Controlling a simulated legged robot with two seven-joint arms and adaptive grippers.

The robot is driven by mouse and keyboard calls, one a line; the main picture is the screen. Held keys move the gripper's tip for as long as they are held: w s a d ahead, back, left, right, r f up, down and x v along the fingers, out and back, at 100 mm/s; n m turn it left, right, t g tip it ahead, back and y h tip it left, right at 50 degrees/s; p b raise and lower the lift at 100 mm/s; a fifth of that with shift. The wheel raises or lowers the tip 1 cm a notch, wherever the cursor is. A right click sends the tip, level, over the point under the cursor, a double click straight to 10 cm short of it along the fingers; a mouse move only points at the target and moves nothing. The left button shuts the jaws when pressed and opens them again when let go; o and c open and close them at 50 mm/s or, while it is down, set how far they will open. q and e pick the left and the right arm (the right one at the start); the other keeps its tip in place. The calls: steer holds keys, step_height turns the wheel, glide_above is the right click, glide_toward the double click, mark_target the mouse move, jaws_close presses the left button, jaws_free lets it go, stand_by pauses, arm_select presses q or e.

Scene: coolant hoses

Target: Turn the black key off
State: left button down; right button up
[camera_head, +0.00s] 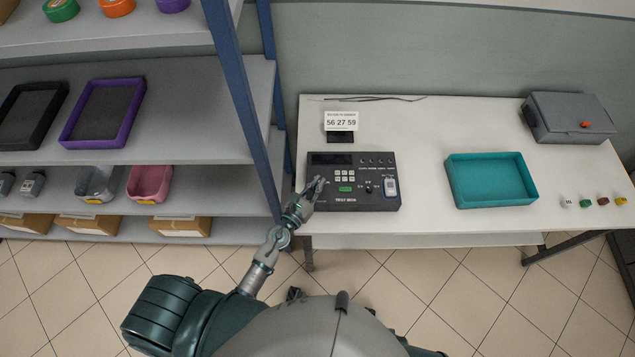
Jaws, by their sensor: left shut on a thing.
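The dark test box (380,204) lies on the white table, with a small display, white buttons, a green button, and small knobs or switches on its top. My left gripper (319,184) is over the left part of the box's top, its fingers closed at panel height. It is shut on the black key, which the fingers hide, so I cannot tell the angle of the key. My right gripper is not in view.
A number card (341,121) stands behind the box. A teal tray (491,203) and a grey case (568,118) are to the right, with several small coloured pieces at the right edge. A blue-framed shelf (262,165) stands close on the left.

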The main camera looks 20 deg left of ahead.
arm_select(q)
steer(key=shift+r+n+t+y+p, duration=0.1)
steer(key=shift+n+t+y+p, duration=0.35)
steer(key=shift+n+y, duration=0.8)
steer(key=n+y, duration=0.1)
steer(key=y, duration=0.1)
steer(key=shift+y, duration=0.35)
steer(key=n+y, duration=0.2)
steer(key=y, duration=0.1)
steer(key=shift+d, duration=0.1)
steer(key=shift+n+g+y, duration=0.35)
steer(key=shift+n+y, duration=0.1)
steer(key=shift+y, duration=0.35)
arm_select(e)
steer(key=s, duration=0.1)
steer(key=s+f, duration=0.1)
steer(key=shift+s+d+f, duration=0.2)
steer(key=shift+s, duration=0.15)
arm_select(q)
steer(key=shift+y, duration=0.3)
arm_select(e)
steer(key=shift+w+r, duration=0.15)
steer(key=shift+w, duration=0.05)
arm_select(q)
steer(key=c, duration=1.4)
jaws_free()
steer(key=shift+o, duration=0.5)
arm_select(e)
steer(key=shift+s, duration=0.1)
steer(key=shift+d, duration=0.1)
